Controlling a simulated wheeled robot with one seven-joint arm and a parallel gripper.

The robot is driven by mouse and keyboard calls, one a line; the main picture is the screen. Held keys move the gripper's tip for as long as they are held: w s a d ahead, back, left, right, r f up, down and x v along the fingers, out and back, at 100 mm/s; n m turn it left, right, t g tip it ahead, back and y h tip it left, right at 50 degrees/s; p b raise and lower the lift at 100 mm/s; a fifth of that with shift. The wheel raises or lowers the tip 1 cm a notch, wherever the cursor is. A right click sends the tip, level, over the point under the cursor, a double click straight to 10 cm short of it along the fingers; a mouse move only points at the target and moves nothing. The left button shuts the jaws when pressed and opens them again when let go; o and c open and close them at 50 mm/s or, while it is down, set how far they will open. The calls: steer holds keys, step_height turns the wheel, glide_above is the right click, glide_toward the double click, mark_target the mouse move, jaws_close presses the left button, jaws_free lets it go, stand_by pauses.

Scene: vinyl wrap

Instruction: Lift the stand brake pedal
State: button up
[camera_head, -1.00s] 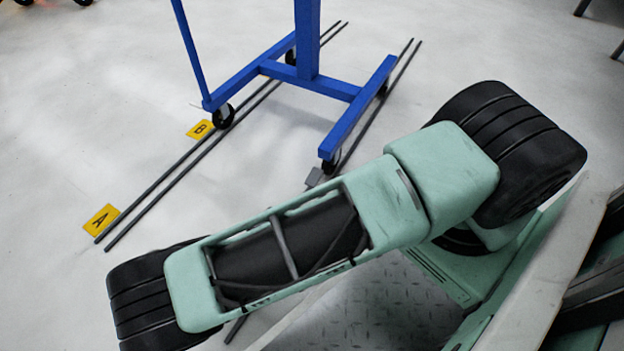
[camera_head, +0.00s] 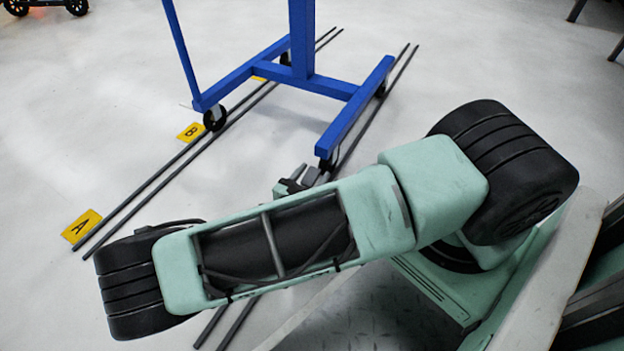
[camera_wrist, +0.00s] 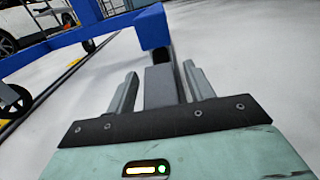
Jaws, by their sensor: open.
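The blue wheeled stand (camera_head: 345,120) stands upright on its casters. A grey brake pedal (camera_head: 311,176) sticks out by its near caster. In the wrist view the grey pedal (camera_wrist: 160,88) shows below the blue beam end (camera_wrist: 152,27). My gripper (camera_head: 295,182) is low by the pedal in the head view, partly hidden by my arm. In the wrist view my gripper (camera_wrist: 161,72) is open, with one finger on each side of the pedal in the picture. Gaps show on both sides. The exact height of the fingers relative to the pedal is hard to tell.
Dark rails (camera_head: 170,172) run along the floor on both sides of the stand. Yellow floor signs A (camera_head: 82,228) and B (camera_head: 190,132) lie by the left rails. The pale floor (camera_head: 480,60) right of the stand is clear.

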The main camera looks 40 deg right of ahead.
steer(key=shift+d, duration=0.15)
steer(key=c, duration=1)
